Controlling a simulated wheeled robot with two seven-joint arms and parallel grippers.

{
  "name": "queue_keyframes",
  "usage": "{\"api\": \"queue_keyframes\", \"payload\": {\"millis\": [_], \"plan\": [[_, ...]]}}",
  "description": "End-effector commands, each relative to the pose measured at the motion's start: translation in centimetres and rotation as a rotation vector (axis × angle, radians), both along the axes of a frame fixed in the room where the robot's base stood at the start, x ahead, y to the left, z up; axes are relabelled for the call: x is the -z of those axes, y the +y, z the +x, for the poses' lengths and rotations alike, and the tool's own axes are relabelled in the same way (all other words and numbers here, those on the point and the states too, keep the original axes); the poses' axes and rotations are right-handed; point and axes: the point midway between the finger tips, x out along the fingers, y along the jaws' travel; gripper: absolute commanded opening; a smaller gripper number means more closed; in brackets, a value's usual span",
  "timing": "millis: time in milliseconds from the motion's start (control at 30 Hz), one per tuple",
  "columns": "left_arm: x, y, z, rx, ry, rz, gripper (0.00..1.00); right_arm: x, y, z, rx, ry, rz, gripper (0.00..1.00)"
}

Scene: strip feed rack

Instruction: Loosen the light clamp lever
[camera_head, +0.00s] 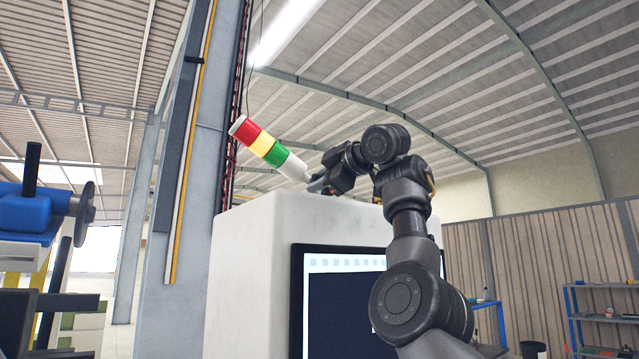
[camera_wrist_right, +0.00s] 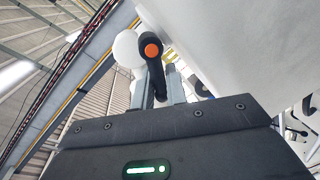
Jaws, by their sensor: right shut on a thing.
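The signal light (camera_head: 265,143), with red, yellow and green bands and a white base, leans to the upper left on top of a white cabinet (camera_head: 250,250). My right gripper (camera_head: 318,185) is at the foot of the light, partly hidden by my wrist. In the right wrist view, the black clamp lever (camera_wrist_right: 153,68) with an orange round cap sits between the fingers of my right gripper (camera_wrist_right: 160,92), which is shut on it. A white rounded part (camera_wrist_right: 127,48), probably of the light, is just beside the lever. My left gripper is not in view.
A dark screen (camera_head: 345,300) is set in the cabinet's front, partly behind my right arm. A blue machine (camera_head: 30,210) stands at the left. A grey column (camera_head: 180,200) rises behind the cabinet. Blue shelves (camera_head: 600,315) stand far right. Space above the cabinet is open.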

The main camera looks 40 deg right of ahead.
Motion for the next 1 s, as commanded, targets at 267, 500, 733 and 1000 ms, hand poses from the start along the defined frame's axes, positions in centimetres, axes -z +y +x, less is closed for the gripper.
{"api": "queue_keyframes", "payload": {"millis": [267, 500, 733, 1000], "plan": [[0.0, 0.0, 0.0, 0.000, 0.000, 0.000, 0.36, 0.1, 0.0, 0.0, 0.000, 0.001, -0.003, 0.00], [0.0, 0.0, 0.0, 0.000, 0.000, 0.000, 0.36, 0.0, 0.0, 0.0, 0.000, 0.001, -0.002, 0.34], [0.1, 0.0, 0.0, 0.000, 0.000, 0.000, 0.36, 0.0, 0.0, 0.0, 0.000, 0.000, -0.002, 0.34], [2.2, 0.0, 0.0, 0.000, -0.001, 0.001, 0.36, -0.2, -0.2, -3.4, -0.001, -0.004, -0.001, 0.34]]}}
